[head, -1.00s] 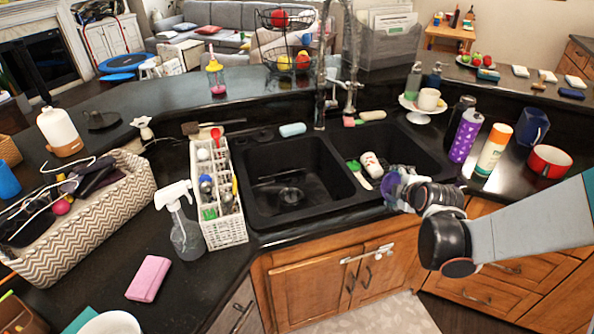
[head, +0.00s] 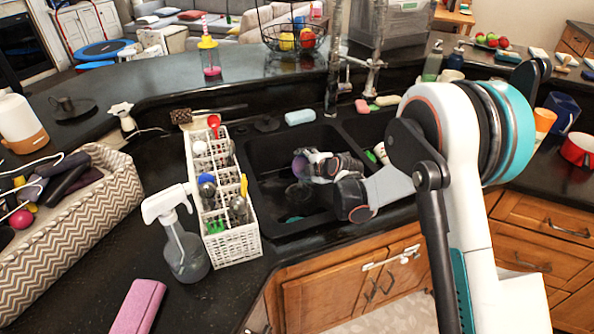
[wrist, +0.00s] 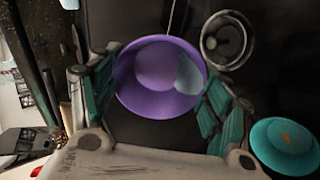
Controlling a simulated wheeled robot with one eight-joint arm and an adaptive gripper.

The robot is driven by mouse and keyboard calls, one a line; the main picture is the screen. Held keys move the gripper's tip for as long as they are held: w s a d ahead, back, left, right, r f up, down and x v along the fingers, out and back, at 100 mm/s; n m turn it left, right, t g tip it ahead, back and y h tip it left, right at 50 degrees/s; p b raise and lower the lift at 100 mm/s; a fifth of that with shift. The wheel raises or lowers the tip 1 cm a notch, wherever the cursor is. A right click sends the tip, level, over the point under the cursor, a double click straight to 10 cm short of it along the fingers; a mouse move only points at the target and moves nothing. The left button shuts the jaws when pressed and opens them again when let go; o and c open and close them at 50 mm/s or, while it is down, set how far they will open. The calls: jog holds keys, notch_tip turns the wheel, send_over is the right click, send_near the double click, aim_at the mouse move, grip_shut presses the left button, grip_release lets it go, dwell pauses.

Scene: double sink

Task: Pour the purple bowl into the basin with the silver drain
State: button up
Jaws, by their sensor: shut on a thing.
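The purple bowl (wrist: 150,80) is between the teal fingers of my gripper (wrist: 158,100) in the wrist view, with its inside facing the camera. A pale bluish patch shows inside it; I cannot tell what it is. In the head view my gripper (head: 310,165), shut on the bowl (head: 300,165), is over the left basin (head: 262,158). The hand hides most of the bowl there, and its exact tilt is unclear. The round silver drain (wrist: 227,40) shows beside the bowl in the wrist view, on the dark basin floor.
A teal dish (wrist: 285,142) lies in the same basin. A white utensil rack (head: 240,245) and a spray bottle (head: 180,245) stand left of the basin. The faucet (head: 335,90) rises behind it. My arm covers much of the right basin.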

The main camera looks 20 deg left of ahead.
jog(key=shift+w+a+f, duration=0.2)
jog(key=shift+a+f, duration=0.15)
jog(key=shift+f, duration=0.4)
jog(key=shift+w+f+b, duration=0.15)
jog(key=shift+f+b, duration=0.1)
jog(key=shift+b, duration=0.1)
jog(key=shift+s+d+r+t+y+b, duration=0.15)
jog(key=shift+s+r+t+y+b, duration=0.15)
jog(key=shift+t+y+b, duration=0.25)
